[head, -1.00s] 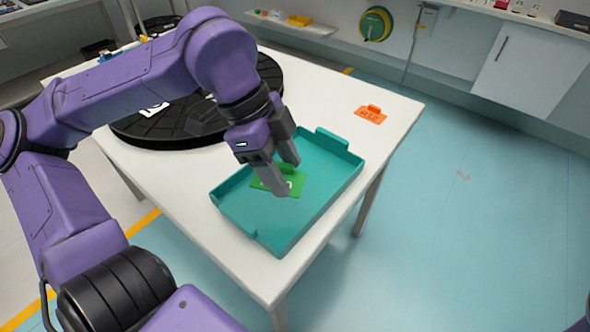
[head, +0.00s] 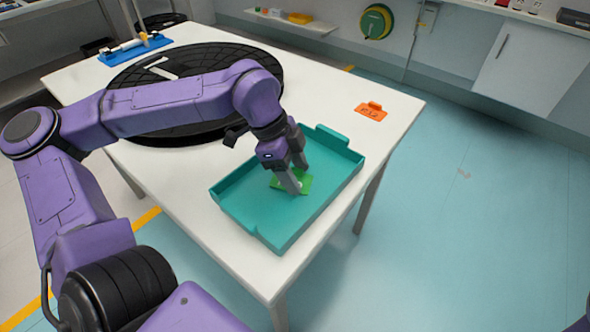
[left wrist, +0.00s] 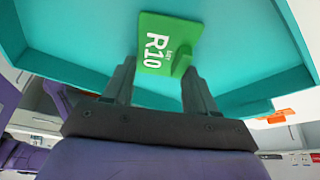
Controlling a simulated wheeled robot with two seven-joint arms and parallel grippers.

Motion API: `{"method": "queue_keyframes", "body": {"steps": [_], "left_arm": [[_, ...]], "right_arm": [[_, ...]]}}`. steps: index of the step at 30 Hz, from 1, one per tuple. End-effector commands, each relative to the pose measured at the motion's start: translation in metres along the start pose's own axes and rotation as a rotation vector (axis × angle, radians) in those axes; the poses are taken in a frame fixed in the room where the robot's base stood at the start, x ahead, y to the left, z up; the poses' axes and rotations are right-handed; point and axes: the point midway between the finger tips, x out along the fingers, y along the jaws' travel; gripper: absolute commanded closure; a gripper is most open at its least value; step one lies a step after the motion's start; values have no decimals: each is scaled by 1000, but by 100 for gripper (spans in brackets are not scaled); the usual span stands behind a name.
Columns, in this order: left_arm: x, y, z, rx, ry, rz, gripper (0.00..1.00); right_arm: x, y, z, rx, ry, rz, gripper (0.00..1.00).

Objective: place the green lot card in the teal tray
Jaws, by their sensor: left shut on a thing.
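The green lot card (head: 305,184) is inside the outline of the teal tray (head: 240,207) on the white table. It shows in the left wrist view (left wrist: 160,42), where its white "R10" lettering and a raised green tab are visible. My left gripper (head: 298,180) points down over the tray and is shut on the card. The fingers (left wrist: 158,85) hide part of the card in the head view. I cannot tell whether the card touches the tray floor. My right gripper is not in view.
An orange card (head: 371,112) with a tab lies on the table right of the tray. A large black round turntable (head: 190,95) covers the table's back left. A blue stand (head: 135,48) sits at the far left corner. Bare white table (head: 330,85) lies behind the tray.

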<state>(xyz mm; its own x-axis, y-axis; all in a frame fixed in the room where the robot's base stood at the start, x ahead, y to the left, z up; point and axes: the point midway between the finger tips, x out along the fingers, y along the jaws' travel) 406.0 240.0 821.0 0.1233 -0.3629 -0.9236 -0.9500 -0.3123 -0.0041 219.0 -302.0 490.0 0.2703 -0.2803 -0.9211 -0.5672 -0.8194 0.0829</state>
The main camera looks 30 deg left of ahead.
Motion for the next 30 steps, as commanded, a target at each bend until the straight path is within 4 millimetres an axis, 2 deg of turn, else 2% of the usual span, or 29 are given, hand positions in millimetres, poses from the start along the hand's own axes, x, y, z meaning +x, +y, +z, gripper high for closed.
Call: {"method": "queue_keyframes", "body": {"steps": [1,3,11,14,17,24,30], "left_arm": [[1,0,0,0,0,0,40],[0,0,0,0,0,0,18],[0,0,0,0,0,0,18],[-6,0,-1,0,1,-2,18],[-26,-1,-2,0,2,-5,18],[-87,-1,-1,0,2,-4,18],[-117,0,-1,0,1,-1,18]], "right_arm": [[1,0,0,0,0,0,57],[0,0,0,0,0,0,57],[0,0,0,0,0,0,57],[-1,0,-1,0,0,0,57],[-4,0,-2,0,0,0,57],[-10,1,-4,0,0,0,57],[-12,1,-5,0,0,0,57]]}}
